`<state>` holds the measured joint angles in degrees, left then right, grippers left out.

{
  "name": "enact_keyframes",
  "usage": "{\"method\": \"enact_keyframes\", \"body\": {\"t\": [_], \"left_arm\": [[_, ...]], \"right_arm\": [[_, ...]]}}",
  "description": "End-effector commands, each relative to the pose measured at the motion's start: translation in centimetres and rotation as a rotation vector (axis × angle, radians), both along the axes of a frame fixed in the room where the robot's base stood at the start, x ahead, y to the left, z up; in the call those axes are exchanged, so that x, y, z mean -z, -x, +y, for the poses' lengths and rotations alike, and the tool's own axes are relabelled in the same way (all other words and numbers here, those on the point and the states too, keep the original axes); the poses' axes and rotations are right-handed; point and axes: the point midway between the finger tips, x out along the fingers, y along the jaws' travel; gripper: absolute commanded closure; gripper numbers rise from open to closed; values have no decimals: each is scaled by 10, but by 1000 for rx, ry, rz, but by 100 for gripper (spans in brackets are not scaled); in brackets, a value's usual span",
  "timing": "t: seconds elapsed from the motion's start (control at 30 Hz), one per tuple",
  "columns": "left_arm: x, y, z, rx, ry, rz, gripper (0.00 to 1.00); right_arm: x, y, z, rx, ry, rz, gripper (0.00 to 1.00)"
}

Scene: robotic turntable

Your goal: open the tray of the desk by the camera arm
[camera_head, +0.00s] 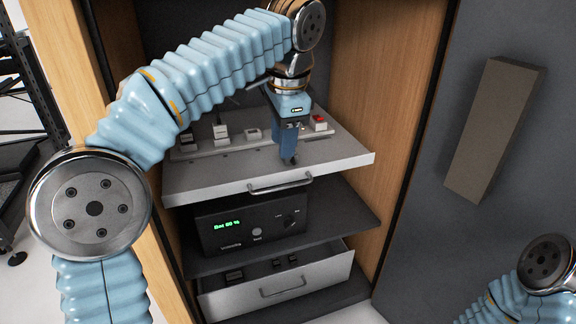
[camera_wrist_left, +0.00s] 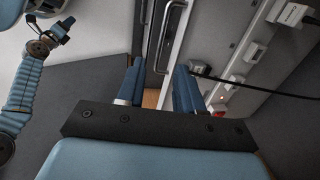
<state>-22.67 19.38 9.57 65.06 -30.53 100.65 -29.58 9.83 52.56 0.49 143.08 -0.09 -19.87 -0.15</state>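A pale grey tray (camera_head: 215,192) with a metal bar handle (camera_head: 280,186) is pulled out at the top of the wooden cabinet. A lower drawer (camera_head: 325,276), also with a bar handle (camera_head: 283,287), stands out below. My left gripper (camera_head: 289,160) points down over the upper tray, behind its front edge and apart from the handle in the head view. In the left wrist view its fingers (camera_wrist_left: 158,90) are apart with nothing held, and a bar handle (camera_wrist_left: 172,35) shows beyond them. My right gripper (camera_wrist_left: 55,36) is small in the left wrist view, away from the tray.
A black device (camera_head: 250,226) with a green display sits on the middle shelf. Small switches, one red (camera_head: 318,121), stand on the upper tray. A dark cable (camera_wrist_left: 265,92) crosses the left wrist view. The open grey door (camera_head: 430,215) stands at right.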

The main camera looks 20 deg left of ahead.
Motion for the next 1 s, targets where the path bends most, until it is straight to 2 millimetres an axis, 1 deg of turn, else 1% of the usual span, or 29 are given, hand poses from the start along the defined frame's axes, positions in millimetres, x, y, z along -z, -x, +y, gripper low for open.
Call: {"method": "enact_keyframes", "body": {"t": [0.07,0.17,0.27,0.4,0.5,0.6,0.7,0.8,1.0], "left_arm": [[1,1,1,1,-1,-1,64],[12,0,2,1,-2,1,64],[32,-3,4,0,-3,2,64],[64,-7,7,0,-2,3,64],[84,-11,9,0,-2,3,64],[100,-13,11,1,-1,2,64],[110,-15,12,1,-1,2,64],[115,-16,13,1,0,0,64],[117,-17,13,0,-1,1,64]], "right_arm": [[2,0,0,0,0,1,57],[9,1,0,-1,-1,3,57],[19,1,1,-3,-4,4,57],[34,1,1,-1,-3,2,57],[44,0,1,0,-3,-1,57],[50,-1,1,2,-3,-3,57],[54,-1,1,3,-2,-5,57],[56,-1,1,3,-2,-6,57],[56,-1,1,3,-2,-6,57]]}}
